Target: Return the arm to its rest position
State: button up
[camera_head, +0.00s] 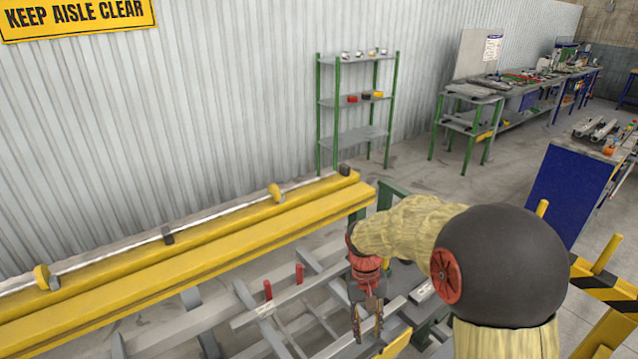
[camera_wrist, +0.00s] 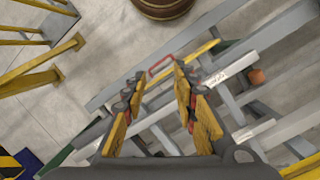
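My arm reaches out from the right in the head view, with a tan sleeve and a dark round joint. My gripper (camera_head: 368,335) points down over the grey rails of the runout table (camera_head: 285,298). Its two fingers are apart with nothing visible between them. The wrist view shows the gripper (camera_wrist: 156,78) with its yellow-padded fingers spread and grey rails (camera_wrist: 240,60) beyond them. A thin red bracket-like piece (camera_wrist: 160,66) shows past the fingertips; I cannot tell how far below it lies.
A yellow beam (camera_head: 180,250) runs along the table's far side. Red posts (camera_head: 299,273) stand on the rails. A green shelf rack (camera_head: 357,102) is by the wall. A blue cabinet (camera_head: 568,190) and yellow-black barrier (camera_head: 605,285) are at right. A brown barrel (camera_wrist: 165,8) tops the wrist view.

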jog(key=s+d+r+t, duration=0.3)
jog(key=s+r+t, duration=0.1)
jog(key=s+r, duration=0.6)
jog(key=s+d+r+t+y, duration=0.1)
jog(key=s+d+r+t, duration=0.2)
jog(key=s+r, duration=0.7)
jog(key=shift+s+d+t, duration=0.3)
jog(key=shift+s+t, duration=0.1)
jog(key=shift+s, duration=0.4)
jog(key=shift+r, duration=0.1)
